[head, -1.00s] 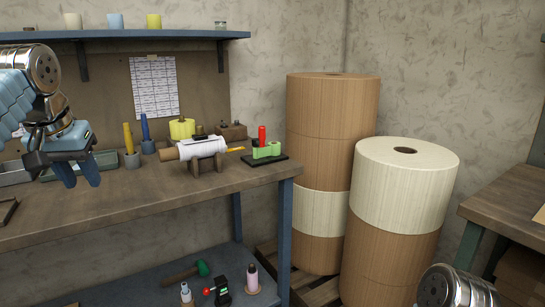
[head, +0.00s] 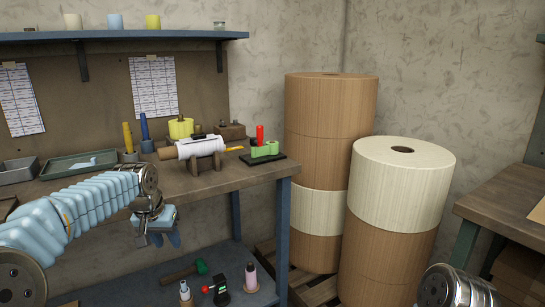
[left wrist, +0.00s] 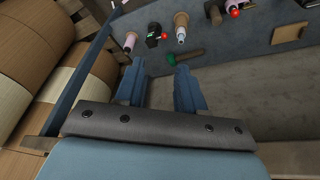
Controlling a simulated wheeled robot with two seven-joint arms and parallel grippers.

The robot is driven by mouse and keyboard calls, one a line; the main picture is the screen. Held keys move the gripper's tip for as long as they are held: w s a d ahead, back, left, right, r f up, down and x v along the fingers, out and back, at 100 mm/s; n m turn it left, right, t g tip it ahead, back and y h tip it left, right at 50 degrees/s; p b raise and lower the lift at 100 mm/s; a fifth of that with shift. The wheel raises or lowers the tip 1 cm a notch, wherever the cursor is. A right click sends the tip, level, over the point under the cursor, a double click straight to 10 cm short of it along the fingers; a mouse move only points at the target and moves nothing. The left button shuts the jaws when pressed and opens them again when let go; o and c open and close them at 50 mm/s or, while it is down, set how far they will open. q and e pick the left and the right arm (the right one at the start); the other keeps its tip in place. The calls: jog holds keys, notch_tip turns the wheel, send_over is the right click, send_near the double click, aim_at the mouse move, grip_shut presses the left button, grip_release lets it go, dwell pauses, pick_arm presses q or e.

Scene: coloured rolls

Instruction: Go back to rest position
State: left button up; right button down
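My left gripper (head: 160,238) hangs fingers-down in front of the workbench's front edge, over the lower shelf in the head view. In the left wrist view its two blue fingers (left wrist: 160,90) stand apart with nothing between them, so it is open and empty. My left arm reaches in from the left, in front of the workbench (head: 225,187). A silver part of my right arm shows at the bottom right; the right gripper is out of the picture.
The lower shelf (head: 222,262) holds a green-headed mallet (head: 184,271) and small items. Tall brown and cream roll stacks (head: 331,130) (head: 402,185) stand right.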

pick_arm(q)
jog(key=s+d+f+g+h, duration=0.1)
jog(key=s+d+f, duration=0.25)
jog(key=f, duration=0.65)
jog(key=s+d+f+h, duration=0.15)
jog(key=d+f, duration=0.25)
jog(key=f, duration=0.6)
jog(key=s+d+f+g, duration=0.1)
jog(key=s+d+f, duration=0.2)
jog(key=f, duration=0.7)
jog(key=s+d+f, duration=0.1)
jog(key=s+f, duration=0.2)
jog(key=s, duration=0.3)
jog(key=s+d+f+n+h, duration=0.1)
jog(key=s+d+f, duration=0.1)
jog(key=s+f, duration=0.2)
jog(key=s+d+f+g, duration=0.1)
jog(key=s+f, duration=0.3)
jog(key=s, duration=0.6)
jog(key=shift+s+d+f+n, duration=0.15)
jog(key=shift+d+f+n, duration=0.2)
jog(key=shift+d, duration=0.4)
jog(key=shift+r, duration=0.1)
